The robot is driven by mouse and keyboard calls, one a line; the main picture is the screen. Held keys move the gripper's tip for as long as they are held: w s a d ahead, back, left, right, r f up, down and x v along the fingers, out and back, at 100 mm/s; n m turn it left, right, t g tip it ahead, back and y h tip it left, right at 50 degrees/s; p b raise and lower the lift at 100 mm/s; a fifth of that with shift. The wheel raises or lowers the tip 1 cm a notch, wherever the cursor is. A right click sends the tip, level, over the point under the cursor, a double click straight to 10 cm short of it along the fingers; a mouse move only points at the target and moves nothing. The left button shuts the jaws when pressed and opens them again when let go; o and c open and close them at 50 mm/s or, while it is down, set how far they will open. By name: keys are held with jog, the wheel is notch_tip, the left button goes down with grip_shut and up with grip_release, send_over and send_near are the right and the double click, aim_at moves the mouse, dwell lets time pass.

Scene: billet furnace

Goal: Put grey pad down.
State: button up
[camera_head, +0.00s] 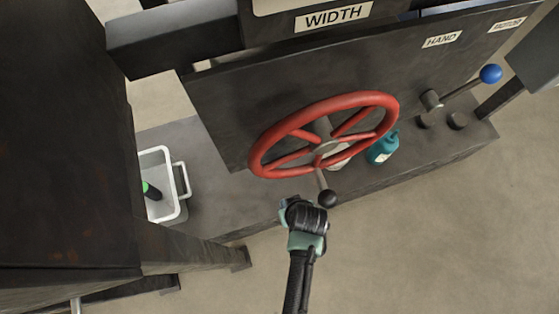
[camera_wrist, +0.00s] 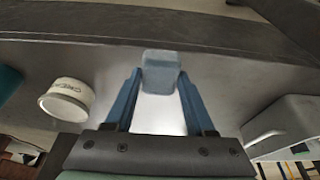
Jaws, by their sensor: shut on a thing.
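The grey pad (camera_wrist: 161,72) is a small blue-grey block with rounded edges in the upper middle of the wrist view. My gripper (camera_wrist: 160,84) is shut on it, with one blue finger at each side. Behind the pad is the dark grey ledge (camera_wrist: 235,65); I cannot tell whether the pad touches it. In the head view my wrist (camera_head: 305,222) is at the ledge's front side, just below the red handwheel's black knob. The pad and fingers are hidden there.
The red handwheel (camera_head: 262,135) stands over the ledge. A white lettered tub (camera_wrist: 67,99) and a teal bottle (camera_head: 383,147) are near it. A white handled basket (camera_head: 164,207) holds a dark, green-ended item. A lever with a blue knob (camera_head: 490,74) is at right. Ledge between basket and wheel is clear.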

jog(key=b, duration=0.4)
send_over(280, 184)
jog(key=shift+w+a+f, duration=0.1)
notch_tip(280, 184, down, 3)
jog(key=shift+f+b, duration=0.15)
jog(key=shift+b, duration=1.1)
jog(key=shift+f, duration=0.2)
jog(key=o, duration=1.2)
jog(key=shift+r, duration=0.1)
